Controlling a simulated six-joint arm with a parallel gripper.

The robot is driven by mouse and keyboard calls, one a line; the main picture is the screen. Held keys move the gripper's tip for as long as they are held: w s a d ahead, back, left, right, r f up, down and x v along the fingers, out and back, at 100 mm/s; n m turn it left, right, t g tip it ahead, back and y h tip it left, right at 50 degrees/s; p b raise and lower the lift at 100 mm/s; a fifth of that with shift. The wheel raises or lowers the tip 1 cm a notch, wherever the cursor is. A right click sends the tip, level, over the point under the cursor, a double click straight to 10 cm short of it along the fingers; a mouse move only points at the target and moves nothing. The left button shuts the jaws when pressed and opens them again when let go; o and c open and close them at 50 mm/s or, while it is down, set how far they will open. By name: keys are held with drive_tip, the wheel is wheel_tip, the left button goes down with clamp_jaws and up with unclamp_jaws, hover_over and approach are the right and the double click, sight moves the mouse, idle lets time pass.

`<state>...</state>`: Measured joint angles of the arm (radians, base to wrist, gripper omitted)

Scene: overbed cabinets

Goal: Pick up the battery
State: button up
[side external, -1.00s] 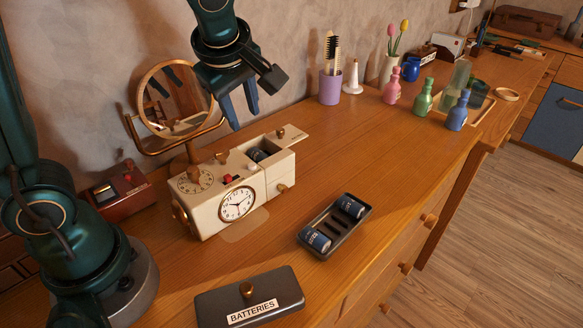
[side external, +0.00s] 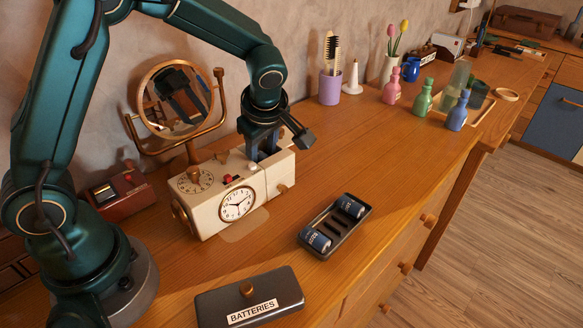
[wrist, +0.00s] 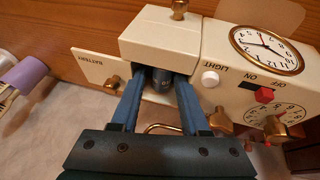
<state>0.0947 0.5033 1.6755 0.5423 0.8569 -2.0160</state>
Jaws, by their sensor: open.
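A dark battery (wrist: 163,84) sits in the open compartment of the cream clock radio (side external: 218,214). My gripper (wrist: 158,92) is open, with its two blue fingers reaching down at the compartment, one on each side of the battery. In the side view my gripper (side external: 262,156) is low over the back right of the clock radio and hides the compartment battery. Whether the fingers touch the battery I cannot tell. Two more dark blue batteries, a near one (side external: 315,240) and a far one (side external: 351,207), lie in a dark tray (side external: 334,226) on the wooden top.
The slid-out battery cover (wrist: 98,66) is beside the compartment. A box lid labelled BATTERIES (side external: 249,299) lies in front. A round mirror (side external: 176,100) stands behind the clock radio.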

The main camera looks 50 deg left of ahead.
drive_tip(key=shift+s+a+f, duration=0.15)
drive_tip(key=shift+a+f, duration=0.05)
drive_tip(key=shift+f, duration=0.25)
clamp_jaws()
idle(1.0)
